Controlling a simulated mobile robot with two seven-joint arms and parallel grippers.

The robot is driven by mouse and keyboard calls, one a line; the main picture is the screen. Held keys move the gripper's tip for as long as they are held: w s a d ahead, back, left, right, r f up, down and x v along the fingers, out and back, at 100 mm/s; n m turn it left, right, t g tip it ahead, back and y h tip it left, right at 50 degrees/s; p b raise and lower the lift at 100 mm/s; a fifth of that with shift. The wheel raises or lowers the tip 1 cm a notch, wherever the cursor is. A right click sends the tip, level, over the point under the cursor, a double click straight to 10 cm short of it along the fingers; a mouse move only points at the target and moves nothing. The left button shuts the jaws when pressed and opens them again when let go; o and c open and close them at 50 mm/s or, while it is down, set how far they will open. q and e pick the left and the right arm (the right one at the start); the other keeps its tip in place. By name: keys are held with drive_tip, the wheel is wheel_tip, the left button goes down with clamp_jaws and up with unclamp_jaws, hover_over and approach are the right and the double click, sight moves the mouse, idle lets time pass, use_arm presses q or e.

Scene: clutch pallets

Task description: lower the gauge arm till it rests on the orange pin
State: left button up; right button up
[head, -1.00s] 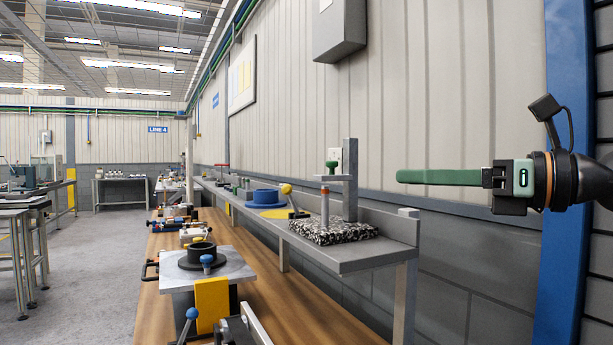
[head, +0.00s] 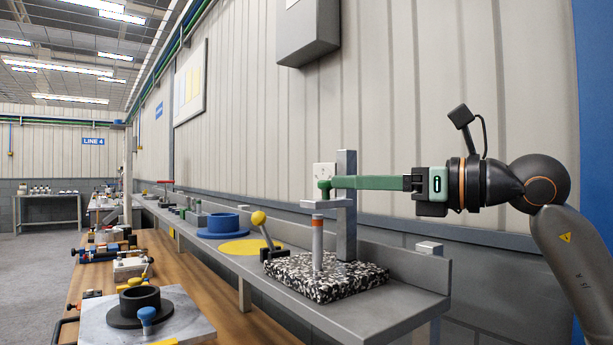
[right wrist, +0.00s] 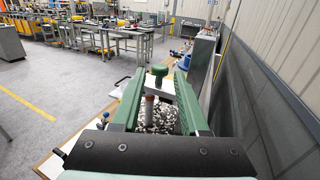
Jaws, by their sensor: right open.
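The gauge arm (head: 318,203) is a short pale bar standing out level from a grey upright post (head: 346,235). A green knob (head: 325,188) sits on top of the arm and also shows in the right wrist view (right wrist: 160,70). The orange-banded pin (head: 317,240) stands upright under the arm, with a small gap between them. It rises from a speckled block (head: 330,278). My right gripper (head: 338,182) is open, its long green fingers level at the knob's height. In the right wrist view its fingertips (right wrist: 160,77) lie either side of the knob, apart from it. My left gripper is out of view.
The block stands on a grey shelf (head: 385,310) along the wall. Left of it are a yellow-knobbed lever (head: 259,219), a yellow disc (head: 237,247) and a blue ring (head: 222,225). A wooden bench (head: 215,305) with fixtures lies lower, in front.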

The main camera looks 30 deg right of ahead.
drive_tip(key=p+x, duration=0.1)
drive_tip(key=x, duration=0.7)
drive_tip(key=shift+w, duration=0.2)
clamp_jaws()
idle(1.0)
